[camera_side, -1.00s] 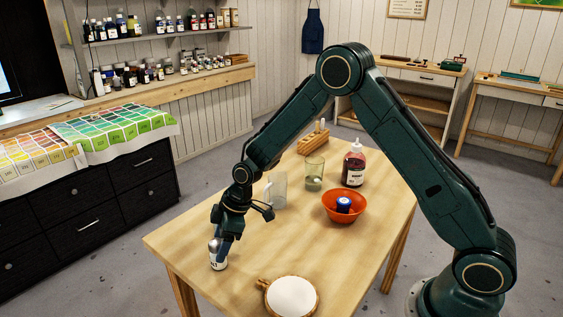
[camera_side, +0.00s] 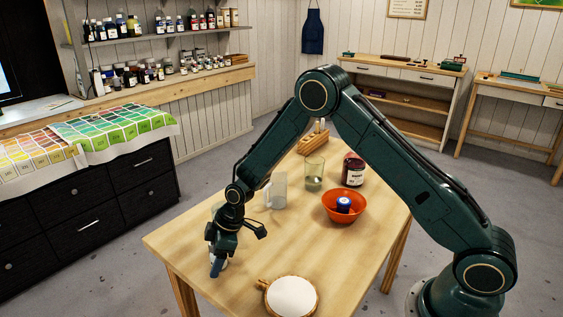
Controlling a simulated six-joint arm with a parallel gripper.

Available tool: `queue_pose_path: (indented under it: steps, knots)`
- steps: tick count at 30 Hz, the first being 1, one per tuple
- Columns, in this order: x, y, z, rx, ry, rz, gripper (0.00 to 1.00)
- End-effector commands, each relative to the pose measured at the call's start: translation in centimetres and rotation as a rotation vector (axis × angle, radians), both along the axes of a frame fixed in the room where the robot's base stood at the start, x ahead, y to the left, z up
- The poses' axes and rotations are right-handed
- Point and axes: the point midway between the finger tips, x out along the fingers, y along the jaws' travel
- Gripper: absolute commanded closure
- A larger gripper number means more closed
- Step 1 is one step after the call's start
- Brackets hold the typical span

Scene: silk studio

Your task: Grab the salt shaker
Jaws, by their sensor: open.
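The salt shaker (camera_side: 225,262) stands on the wooden table near its left front edge. It is white, and my gripper hides most of it. My gripper (camera_side: 217,265) is low over the table, pointing down, with its fingers at the shaker. The jaws are open. I cannot tell whether the fingers touch the shaker or whether both sides of it lie between them.
On the wooden table (camera_side: 240,290) are a clear pitcher (camera_side: 277,190), a glass (camera_side: 314,175), a dark red bottle (camera_side: 353,170), an orange bowl (camera_side: 333,213) holding a blue-lidded jar (camera_side: 343,205), and a round white embroidery hoop (camera_side: 292,297). A wooden block (camera_side: 313,143) stands behind.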

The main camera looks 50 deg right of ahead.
Motion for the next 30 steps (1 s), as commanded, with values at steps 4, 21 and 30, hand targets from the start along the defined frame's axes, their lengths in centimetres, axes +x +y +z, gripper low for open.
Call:
queue_pose_path:
  steps: [4, 21, 30]
  knots:
    - [0.01, 0.00, 0.01, 0.000, 0.000, 0.000, 0.34]
    - [0.03, -0.01, 0.07, 0.000, -0.001, 0.000, 0.86]
    - [0.05, 0.00, 0.26, 0.000, -0.001, 0.000, 0.86]
